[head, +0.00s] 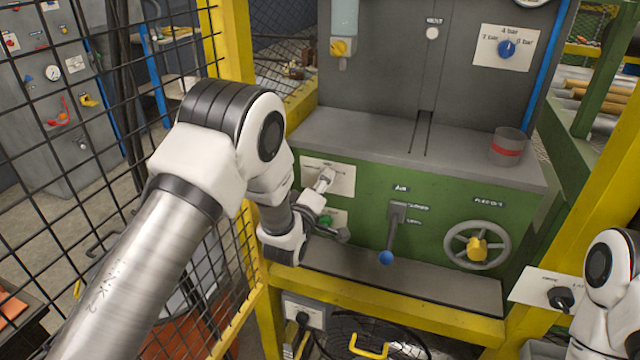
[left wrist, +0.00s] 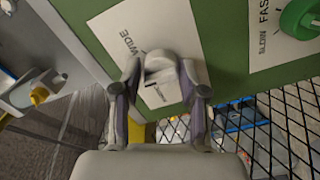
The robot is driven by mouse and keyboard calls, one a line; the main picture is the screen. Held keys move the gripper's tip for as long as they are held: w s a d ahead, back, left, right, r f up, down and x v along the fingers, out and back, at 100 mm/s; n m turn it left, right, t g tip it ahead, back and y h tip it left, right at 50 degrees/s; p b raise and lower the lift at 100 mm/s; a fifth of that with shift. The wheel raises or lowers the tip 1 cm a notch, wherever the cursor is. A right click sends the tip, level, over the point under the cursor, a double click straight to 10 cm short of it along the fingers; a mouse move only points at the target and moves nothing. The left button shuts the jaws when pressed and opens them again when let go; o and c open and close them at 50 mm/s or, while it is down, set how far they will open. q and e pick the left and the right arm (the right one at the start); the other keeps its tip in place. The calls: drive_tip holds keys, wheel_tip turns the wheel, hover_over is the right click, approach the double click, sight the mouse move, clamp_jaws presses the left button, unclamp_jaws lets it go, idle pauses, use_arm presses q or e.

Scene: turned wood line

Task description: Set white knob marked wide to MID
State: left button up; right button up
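The white knob (left wrist: 160,66) sits on a white plate (left wrist: 112,22) marked WIDE, on the green panel. In the left wrist view my left gripper (left wrist: 160,74) has one finger on each side of the knob, and both fingertips appear closed against it. In the head view the plate (head: 344,171) is at the left end of the green front, and my left gripper (head: 325,205) reaches it from the left. The gripper partly covers the knob and plate, and the MID mark cannot be read. My right gripper is out of view.
A green knob (left wrist: 302,18) on a SLOW/FAST plate is close beside the white knob. A blue-tipped lever (head: 387,257) and a handwheel (head: 477,245) are farther right. Black mesh fencing (head: 215,165) and a yellow post (head: 228,40) stand close to my left arm.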

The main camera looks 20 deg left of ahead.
use_arm(q)
drive_tip(key=shift+o, duration=0.3)
drive_tip(key=shift+w+d+f, duration=0.1)
drive_tip(key=shift+w+d, duration=0.05)
drive_tip(key=shift+w, duration=0.05)
drive_tip(key=s, duration=1.2)
drive_tip(key=shift+a, duration=0.25)
